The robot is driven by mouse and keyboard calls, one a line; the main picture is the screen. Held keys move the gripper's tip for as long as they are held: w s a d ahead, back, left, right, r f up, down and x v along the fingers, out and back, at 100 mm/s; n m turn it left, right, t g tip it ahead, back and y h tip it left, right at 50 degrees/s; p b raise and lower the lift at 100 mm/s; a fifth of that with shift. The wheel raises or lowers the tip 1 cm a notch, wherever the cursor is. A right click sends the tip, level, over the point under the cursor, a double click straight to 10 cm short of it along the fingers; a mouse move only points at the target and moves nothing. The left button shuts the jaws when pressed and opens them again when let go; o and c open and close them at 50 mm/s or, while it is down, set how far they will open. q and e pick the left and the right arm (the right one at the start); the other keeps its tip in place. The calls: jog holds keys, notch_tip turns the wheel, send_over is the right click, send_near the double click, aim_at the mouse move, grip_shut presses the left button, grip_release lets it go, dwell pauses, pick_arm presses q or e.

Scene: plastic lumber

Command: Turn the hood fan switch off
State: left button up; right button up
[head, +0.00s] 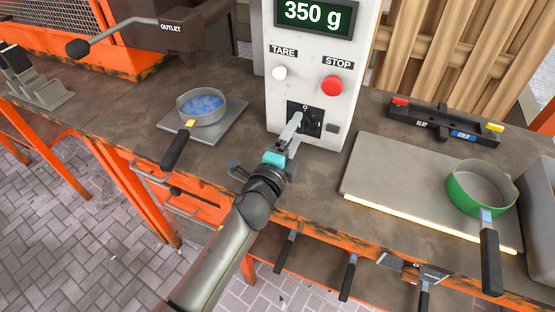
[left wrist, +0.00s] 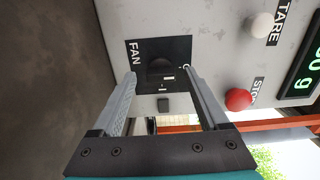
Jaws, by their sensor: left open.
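The fan switch is a dark knob (left wrist: 160,68) on a black plate (left wrist: 182,48) labelled FAN, with an O mark on it. Small white marks show on and beside the knob, on its lower side in the left wrist view. In the head view the plate (head: 318,128) is low on the front of a white control box (head: 310,62). My left gripper (head: 296,122) is open and empty, its fingers pointing at the plate. In the left wrist view the fingers (left wrist: 162,78) stand either side of the knob; contact cannot be told. My right gripper is not seen.
A red STOP button (head: 331,85) and white TARE button (head: 279,73) sit above the switch. A black lever (head: 120,32) is at upper left.

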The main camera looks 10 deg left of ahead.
pick_arm(q)
jog(key=v, duration=1.3)
jog(key=shift+s+a+r, duration=0.1)
jog(key=shift+s, duration=0.25)
